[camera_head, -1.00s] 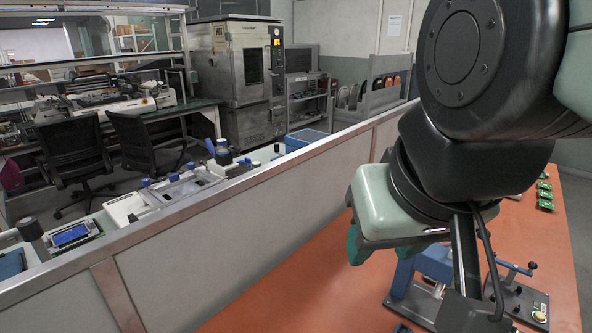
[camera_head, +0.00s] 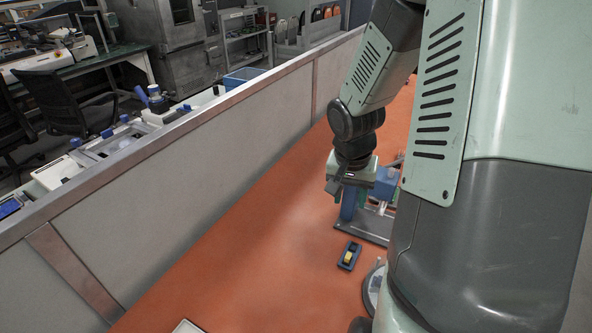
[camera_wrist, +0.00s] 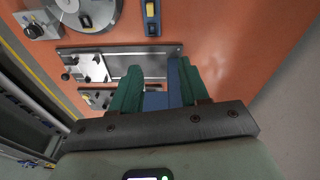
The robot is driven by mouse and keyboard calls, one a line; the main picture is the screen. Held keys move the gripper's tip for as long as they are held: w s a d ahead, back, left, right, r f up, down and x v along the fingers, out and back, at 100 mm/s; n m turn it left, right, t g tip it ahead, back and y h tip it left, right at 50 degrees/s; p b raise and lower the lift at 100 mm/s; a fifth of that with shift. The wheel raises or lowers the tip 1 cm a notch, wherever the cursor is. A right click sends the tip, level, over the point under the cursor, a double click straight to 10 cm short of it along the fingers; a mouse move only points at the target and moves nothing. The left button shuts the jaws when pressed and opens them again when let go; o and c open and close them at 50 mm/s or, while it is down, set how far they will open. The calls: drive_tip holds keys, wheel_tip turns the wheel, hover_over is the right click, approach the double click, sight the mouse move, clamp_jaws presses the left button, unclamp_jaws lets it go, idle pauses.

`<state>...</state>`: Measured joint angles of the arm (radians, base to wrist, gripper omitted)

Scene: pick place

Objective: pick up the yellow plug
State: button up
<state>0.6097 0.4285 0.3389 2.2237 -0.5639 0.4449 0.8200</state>
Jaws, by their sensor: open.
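A small yellow piece (camera_head: 348,258), which may be the yellow plug, sits in a dark blue holder (camera_head: 345,264) on the orange table. It also shows at the top of the wrist view (camera_wrist: 150,10), beyond my fingertips. My gripper is open, with its green fingers (camera_wrist: 160,80) spread apart. In the head view my gripper (camera_head: 350,198) is above the table, farther back than the holder and not touching it. A blue upright part of a bench device (camera_wrist: 173,82) shows between the fingers; I cannot tell how close it is.
The bench device (camera_head: 362,228) with a metal base stands beneath and beside my gripper. A round reel (camera_head: 372,290) lies near the holder, partly hidden by my arm. A low partition (camera_head: 200,190) bounds the table on the left. Open orange table lies left of the holder.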

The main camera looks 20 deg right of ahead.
drive_tip(key=m+g+y, duration=0.1)
drive_tip(key=m, duration=0.1)
hover_over(348, 256)
wheel_tip(348, 256, down, 13)
drive_tip(key=shift+a+r, duration=0.15)
drive_tip(key=shift+r, duration=0.05)
drive_tip(key=f, duration=0.5)
drive_tip(key=shift+d+f, duration=0.2)
drive_tip(key=shift+f, duration=0.15)
clamp_jaws()
